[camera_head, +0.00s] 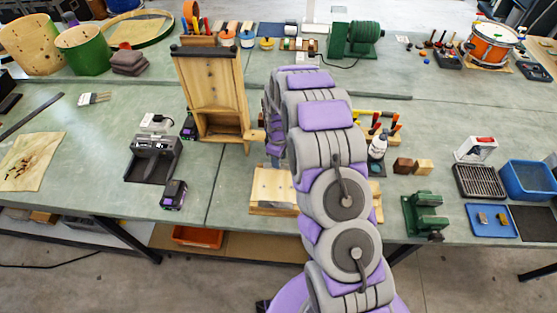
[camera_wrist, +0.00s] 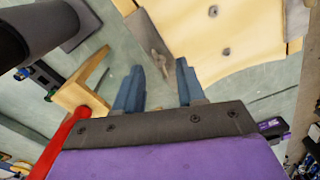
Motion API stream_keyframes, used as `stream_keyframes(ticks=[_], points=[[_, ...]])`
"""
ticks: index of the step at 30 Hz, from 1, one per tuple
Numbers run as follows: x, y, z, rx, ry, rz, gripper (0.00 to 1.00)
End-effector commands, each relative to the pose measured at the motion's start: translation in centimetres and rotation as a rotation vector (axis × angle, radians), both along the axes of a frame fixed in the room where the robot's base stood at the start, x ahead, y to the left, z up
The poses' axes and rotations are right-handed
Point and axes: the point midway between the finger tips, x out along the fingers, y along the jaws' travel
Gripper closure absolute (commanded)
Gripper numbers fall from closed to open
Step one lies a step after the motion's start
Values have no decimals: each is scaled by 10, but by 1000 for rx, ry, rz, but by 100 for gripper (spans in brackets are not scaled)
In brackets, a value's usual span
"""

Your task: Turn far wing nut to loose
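In the wrist view a grey metal piece with a small hole, likely the wing nut (camera_wrist: 151,45), lies against the edge of a pale wooden board (camera_wrist: 225,35). My gripper (camera_wrist: 159,66) has its two blue fingers spread apart. The lower end of the grey piece shows between the fingertips; I cannot tell whether they touch it. In the head view an upright wooden frame (camera_head: 207,88) stands on the bench left of my arm. My gripper (camera_head: 274,148) is mostly hidden by my arm there, and no wing nut can be made out.
A wooden block (camera_wrist: 80,92) and a red rod (camera_wrist: 66,136) lie close to the left finger in the wrist view. The front left bench is partly clear.

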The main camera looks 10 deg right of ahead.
Motion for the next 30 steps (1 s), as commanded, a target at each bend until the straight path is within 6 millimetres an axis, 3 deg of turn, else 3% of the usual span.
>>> stream_keyframes(ticks=[18,24,30], points=[[2,0,131,-1,-1,0,61],[1,0,151,0,3,0,61],[1,0,156,0,5,0,61]])
